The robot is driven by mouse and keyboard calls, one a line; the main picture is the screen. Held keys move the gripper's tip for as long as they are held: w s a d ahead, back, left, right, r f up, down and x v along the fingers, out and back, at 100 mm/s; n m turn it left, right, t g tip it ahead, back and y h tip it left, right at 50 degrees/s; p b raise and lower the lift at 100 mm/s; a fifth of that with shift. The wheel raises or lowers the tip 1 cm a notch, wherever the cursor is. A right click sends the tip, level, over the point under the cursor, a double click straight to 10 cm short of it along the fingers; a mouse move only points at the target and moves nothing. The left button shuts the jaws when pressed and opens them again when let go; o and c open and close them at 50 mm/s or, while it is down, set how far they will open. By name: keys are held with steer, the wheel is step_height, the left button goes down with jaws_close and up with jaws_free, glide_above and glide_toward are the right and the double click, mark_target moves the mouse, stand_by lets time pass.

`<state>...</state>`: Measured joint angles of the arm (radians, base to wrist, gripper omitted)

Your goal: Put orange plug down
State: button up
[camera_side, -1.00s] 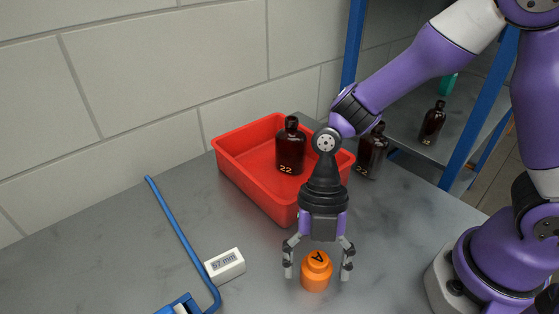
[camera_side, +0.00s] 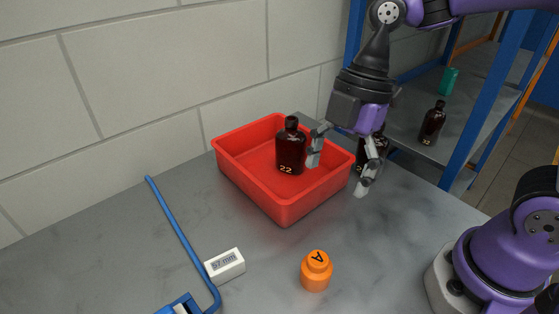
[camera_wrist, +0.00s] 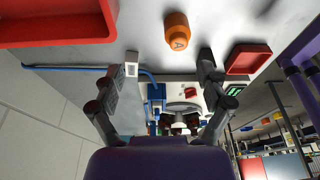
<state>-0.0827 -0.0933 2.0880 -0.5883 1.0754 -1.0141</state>
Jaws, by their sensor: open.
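The orange plug (camera_side: 316,271) stands upright on the grey table, with a dark letter A on its top. It also shows in the wrist view (camera_wrist: 177,30), near the top. My gripper (camera_side: 337,178) is open and empty. In the side view it is up and behind the plug, near the right end of the red tray, and well apart from the plug. It partly covers a brown bottle behind it.
The red tray (camera_side: 247,185) holds a brown bottle (camera_side: 291,147) marked 22. Another brown bottle (camera_side: 361,153) stands right of the tray. A white display (camera_side: 225,266) and a blue bar (camera_side: 178,232) lie to the left. A blue-framed shelf holds a brown bottle (camera_side: 432,124) and a green item (camera_side: 448,81).

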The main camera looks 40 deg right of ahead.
steer(key=s+d+r+m+t+h, duration=0.2)
steer(key=d+m+t, duration=0.3)
steer(key=d+m, duration=0.5)
steer(key=m+h, duration=0.1)
steer(key=m, duration=0.7)
steer(key=shift+r+m+t, duration=0.3)
steer(key=shift+t, duration=0.1)
